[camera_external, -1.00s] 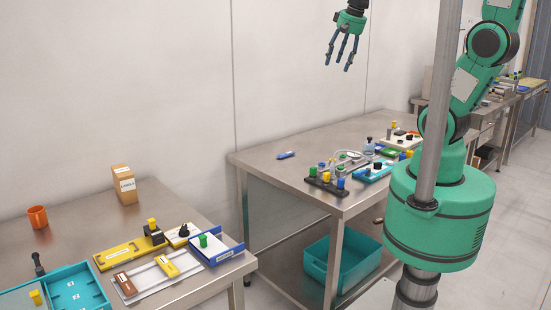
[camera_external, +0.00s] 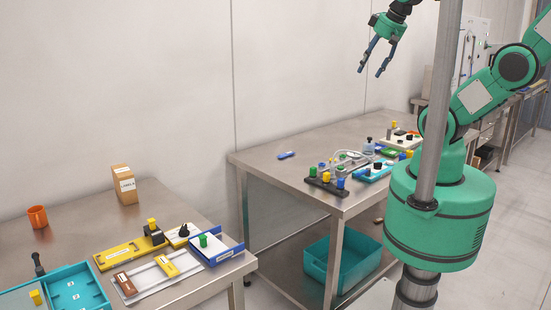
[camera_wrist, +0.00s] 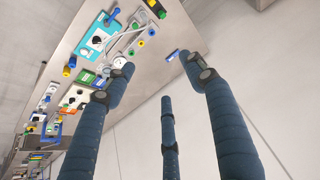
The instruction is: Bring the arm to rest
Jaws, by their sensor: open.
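My gripper (camera_external: 377,57) is green with dark blue fingers and hangs in the air above the back of the right steel table. Its fingers are spread, with nothing between them. In the wrist view the blue fingers of my gripper (camera_wrist: 160,80) stand apart, with the table and the wall beyond them. My green arm bends up and to the right of the grey pole, and its upper links leave the top of the outside view.
The right steel table (camera_external: 272,161) carries several fixtures and a blue piece (camera_external: 286,155). A teal bin (camera_external: 343,262) stands below. The left table (camera_external: 85,213) holds trays, an orange mug (camera_external: 38,217) and a cardboard box (camera_external: 124,184). A grey pole (camera_external: 441,110) stands before my arm.

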